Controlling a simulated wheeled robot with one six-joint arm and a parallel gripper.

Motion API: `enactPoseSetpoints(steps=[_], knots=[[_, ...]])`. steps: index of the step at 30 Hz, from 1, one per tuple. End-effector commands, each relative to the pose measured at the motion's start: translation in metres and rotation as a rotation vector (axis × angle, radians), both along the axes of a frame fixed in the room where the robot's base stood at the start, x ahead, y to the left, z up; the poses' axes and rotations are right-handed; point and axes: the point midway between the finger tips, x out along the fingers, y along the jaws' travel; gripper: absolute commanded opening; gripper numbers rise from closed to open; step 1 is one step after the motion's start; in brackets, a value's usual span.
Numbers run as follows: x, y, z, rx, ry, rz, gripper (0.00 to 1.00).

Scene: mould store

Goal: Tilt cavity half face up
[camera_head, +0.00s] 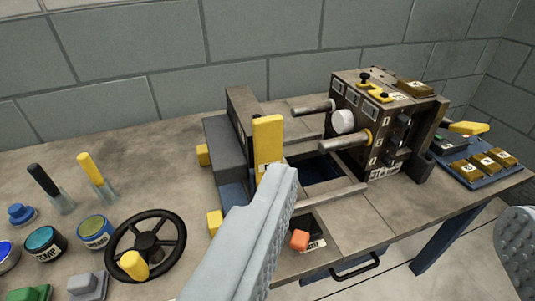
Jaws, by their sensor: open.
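The mould stands on a workbench (170,140). Its right half is a dark block (372,125) with guide pins and a white round core (343,121) facing left. Left of it stands a dark upright slab (243,108) on a grey base (222,150), which looks like the cavity half; its inner face is turned away or hidden. A yellow upright handle (267,138) stands at its near side. My gripper (400,205) is open and empty, its fingers wide apart. The left finger covers the handle's lower end in the picture; I cannot tell whether they touch.
An orange knob (299,239) sits near the front edge. A blue tray (483,163) with brass blocks is at right. A block wall stands behind.

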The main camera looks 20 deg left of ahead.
Motion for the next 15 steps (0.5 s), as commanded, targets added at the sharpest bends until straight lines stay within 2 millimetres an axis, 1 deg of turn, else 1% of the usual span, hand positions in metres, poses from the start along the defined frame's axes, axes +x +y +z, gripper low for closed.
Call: enactPoseSetpoints(steps=[1,3,15], knots=[[0.012,0.002,0.004,-0.01,0.041,0.008,0.65],[0.027,0.006,0.007,-0.03,0.105,0.021,0.65],[0.107,0.032,0.02,-0.145,0.478,0.116,0.65]])
